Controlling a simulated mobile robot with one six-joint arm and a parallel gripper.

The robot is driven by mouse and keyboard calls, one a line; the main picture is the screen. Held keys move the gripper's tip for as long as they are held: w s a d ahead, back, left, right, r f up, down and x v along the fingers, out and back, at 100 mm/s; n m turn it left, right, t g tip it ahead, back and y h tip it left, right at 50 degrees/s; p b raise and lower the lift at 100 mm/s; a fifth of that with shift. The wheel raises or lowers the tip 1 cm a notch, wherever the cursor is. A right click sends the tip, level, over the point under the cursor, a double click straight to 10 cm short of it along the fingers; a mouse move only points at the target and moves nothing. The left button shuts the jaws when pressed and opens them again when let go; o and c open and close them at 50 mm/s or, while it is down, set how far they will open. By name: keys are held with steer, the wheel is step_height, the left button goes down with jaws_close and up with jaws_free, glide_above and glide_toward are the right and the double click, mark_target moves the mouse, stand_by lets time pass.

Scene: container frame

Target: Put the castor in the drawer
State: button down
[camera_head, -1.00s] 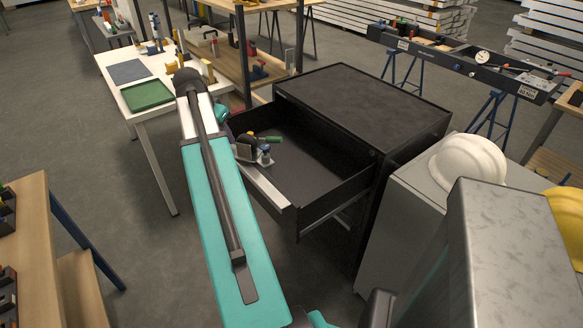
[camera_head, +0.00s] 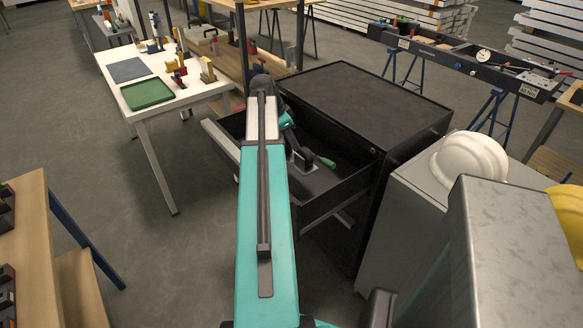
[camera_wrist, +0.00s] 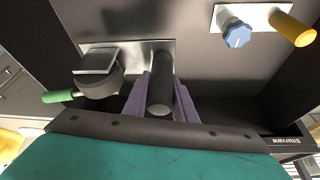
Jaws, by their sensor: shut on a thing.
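The open drawer (camera_head: 340,200) of the black cabinet (camera_head: 365,105) is in the middle of the head view, partly hidden by my arm. My gripper reaches down into the drawer opening. Whether the castor touches the drawer floor cannot be told. A green-handled part (camera_wrist: 60,96) with a dark round body lies to its left in the wrist view.
A plate with a blue knob (camera_wrist: 236,34) and an orange handle (camera_wrist: 294,29) is at the upper right of the wrist view. A white table (camera_head: 150,75) with a green tray (camera_head: 147,93) stands left of the drawer. A grey cabinet with a white helmet (camera_head: 468,160) stands right.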

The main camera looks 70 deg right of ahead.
steer(key=shift+s+f, duration=0.15)
steer(key=shift+f, duration=0.05)
steer(key=shift+f, duration=0.1)
steer(key=p, duration=0.1)
glide_above(292, 174)
steer(key=shift+f, duration=3.05)
steer(key=shift+f+p, duration=0.4)
steer(key=shift+f, duration=1.45)
steer(key=shift+f, duration=0.1)
steer(key=c, duration=1.5)
jaws_free()
steer(key=shift+a, duration=0.1)
steer(key=shift+o, duration=0.2)
steer(key=shift+r, duration=0.2)
